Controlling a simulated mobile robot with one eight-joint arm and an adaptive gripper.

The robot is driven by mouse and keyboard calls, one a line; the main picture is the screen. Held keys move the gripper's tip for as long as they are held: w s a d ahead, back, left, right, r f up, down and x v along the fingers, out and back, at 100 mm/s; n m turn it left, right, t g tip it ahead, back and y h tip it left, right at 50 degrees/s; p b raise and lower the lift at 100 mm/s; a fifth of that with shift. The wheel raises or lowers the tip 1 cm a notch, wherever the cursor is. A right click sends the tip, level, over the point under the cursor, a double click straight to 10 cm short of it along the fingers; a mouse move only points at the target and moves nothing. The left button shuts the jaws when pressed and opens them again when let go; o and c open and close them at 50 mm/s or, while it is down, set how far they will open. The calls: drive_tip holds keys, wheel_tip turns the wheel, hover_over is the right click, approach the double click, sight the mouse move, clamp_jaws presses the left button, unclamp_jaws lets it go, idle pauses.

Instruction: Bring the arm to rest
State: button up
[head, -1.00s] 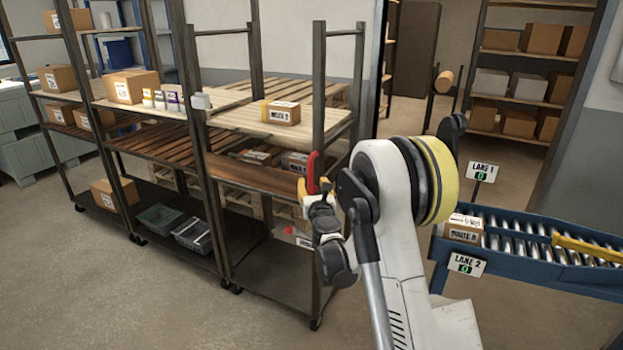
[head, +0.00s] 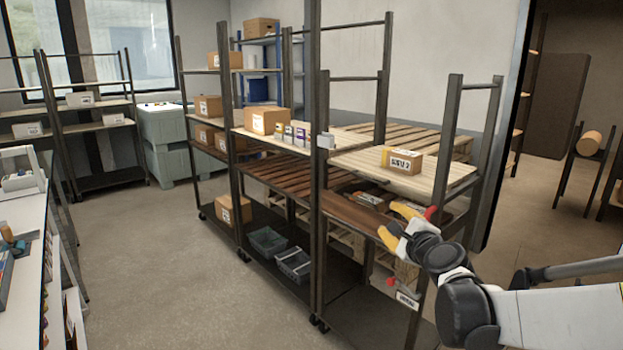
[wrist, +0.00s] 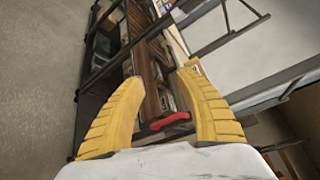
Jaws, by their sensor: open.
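My gripper (head: 404,222) is at the lower right of the head view, in front of the right-hand shelf rack. Its yellow fingers stand apart with nothing between them. In the wrist view the two yellow fingers (wrist: 157,100) are spread wide, and the rack shows beyond them, tilted. A red part (wrist: 165,121) shows between the fingers near their base; I cannot tell what it belongs to. My arm reaches in from the right edge of the head view, bent at the wrist.
The rack (head: 400,170) carries a labelled carton (head: 402,160) on its upper shelf. More cartons (head: 267,121) and grey bins (head: 293,263) stand on shelves to the left. A white workbench (head: 30,290) is at the left edge. The floor (head: 170,260) between bench and racks is clear.

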drive_tip(key=s+a+f+n+g, duration=0.2)
drive_tip(key=s+a+n+g, duration=0.1)
drive_tip(key=s+n, duration=0.5)
drive_tip(key=s+a+f+n+g, duration=0.1)
drive_tip(key=s+a+n+g, duration=0.3)
drive_tip(key=s, duration=0.7)
drive_tip(key=s+d+f+n+g+h, duration=0.1)
drive_tip(key=s+d+f+n, duration=0.2)
drive_tip(key=s, duration=0.5)
drive_tip(key=s+d+f+n+g+h, duration=0.1)
drive_tip(key=s+d+f+n, duration=0.1)
drive_tip(key=s+f+n, duration=0.2)
drive_tip(key=s+n, duration=0.2)
drive_tip(key=s, duration=0.1)
drive_tip(key=shift+s+d+f, duration=0.35)
drive_tip(key=shift+d, duration=0.05)
